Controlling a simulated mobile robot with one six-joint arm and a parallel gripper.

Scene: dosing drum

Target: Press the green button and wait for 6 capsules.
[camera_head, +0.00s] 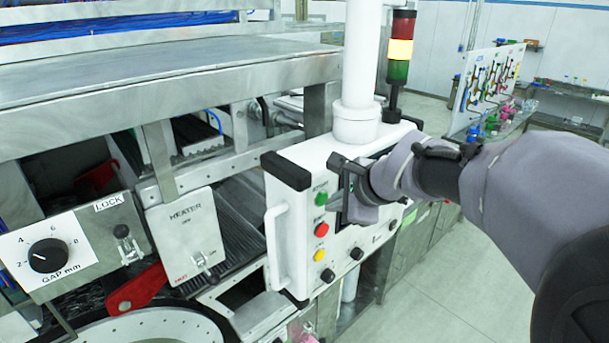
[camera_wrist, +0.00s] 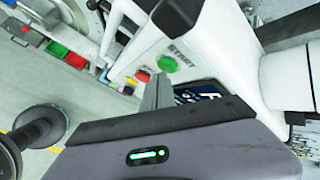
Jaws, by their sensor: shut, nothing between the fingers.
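The green button (camera_head: 321,199) is the top one in a column on the white control box (camera_head: 288,222). My gripper (camera_head: 338,163) is shut and empty. In the head view its fingertips are up and to the right of the green button, in front of the box face. In the wrist view the fingers (camera_wrist: 158,92) point up the picture, and their tip ends just below the green button. The box's screen (camera_wrist: 200,91) is partly hidden by my gripper. I cannot make out any capsules.
Below the green button are a red button (camera_head: 321,228), a yellow button (camera_head: 320,256) and several black knobs. A white handle (camera_head: 275,245) sticks out on the box's left side. A signal tower (camera_head: 400,50) stands behind, its yellow section bright. Open floor lies right.

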